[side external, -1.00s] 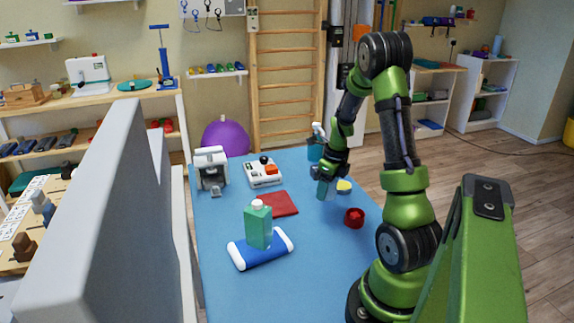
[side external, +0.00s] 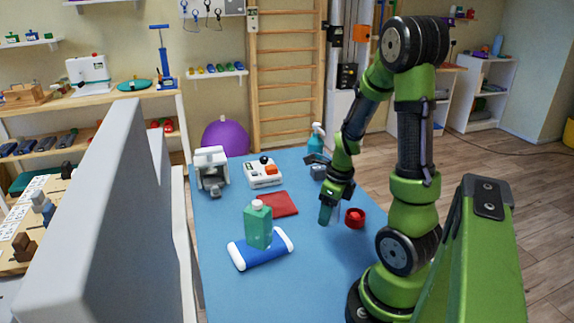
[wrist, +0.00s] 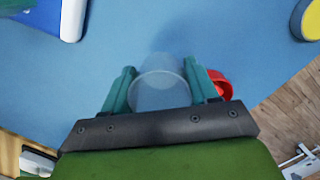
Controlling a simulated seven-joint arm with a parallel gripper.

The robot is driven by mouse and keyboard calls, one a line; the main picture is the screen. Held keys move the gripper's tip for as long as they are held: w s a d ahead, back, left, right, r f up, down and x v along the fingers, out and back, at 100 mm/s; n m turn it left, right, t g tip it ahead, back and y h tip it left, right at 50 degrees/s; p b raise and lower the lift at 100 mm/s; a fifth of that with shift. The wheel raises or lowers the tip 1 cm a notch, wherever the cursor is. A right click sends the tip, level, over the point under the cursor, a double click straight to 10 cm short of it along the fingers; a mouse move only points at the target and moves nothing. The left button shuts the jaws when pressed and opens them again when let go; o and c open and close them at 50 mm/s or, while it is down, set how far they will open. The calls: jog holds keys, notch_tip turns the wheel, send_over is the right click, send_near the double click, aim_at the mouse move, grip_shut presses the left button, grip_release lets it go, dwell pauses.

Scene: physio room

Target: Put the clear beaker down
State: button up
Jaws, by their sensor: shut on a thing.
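The clear beaker (wrist: 160,82) is between the teal fingers of my gripper (wrist: 160,90) in the wrist view, and the gripper is shut on it. It is see-through, with the blue table top showing behind it. In the side view my gripper (side external: 329,213) points down low over the blue table (side external: 300,285). The beaker is barely visible there, mostly hidden by the fingers. I cannot tell whether its base touches the table.
A red round object (side external: 355,218) is close beside my gripper. A green bottle (side external: 258,226) and a blue-white roll (side external: 262,250) are left, near a red mat (side external: 279,203). A spray bottle (side external: 316,140) stands behind. The table's front middle is clear.

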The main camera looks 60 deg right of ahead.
jog(key=shift+n, duration=0.8)
jog(key=w, duration=1.1)
jog(key=w+r, duration=0.1)
jog(key=w, duration=0.4)
jog(key=shift+w+a+r, duration=0.1)
jog(key=shift+w+a, duration=0.05)
jog(key=shift+w, duration=0.2)
jog(key=w+a+r, duration=0.2)
jog(key=w+a, duration=0.3)
jog(key=w, duration=0.6)
notch_tip(320, 180, up, 3)
jog(key=m, duration=0.1)
send_over(217, 214)
jog(key=f, duration=1)
jog(key=shift+s, duration=0.25)
jog(key=shift+f, duration=0.2)
jog(key=o, duration=1.1)
jog(key=shift+r, duration=0.1)
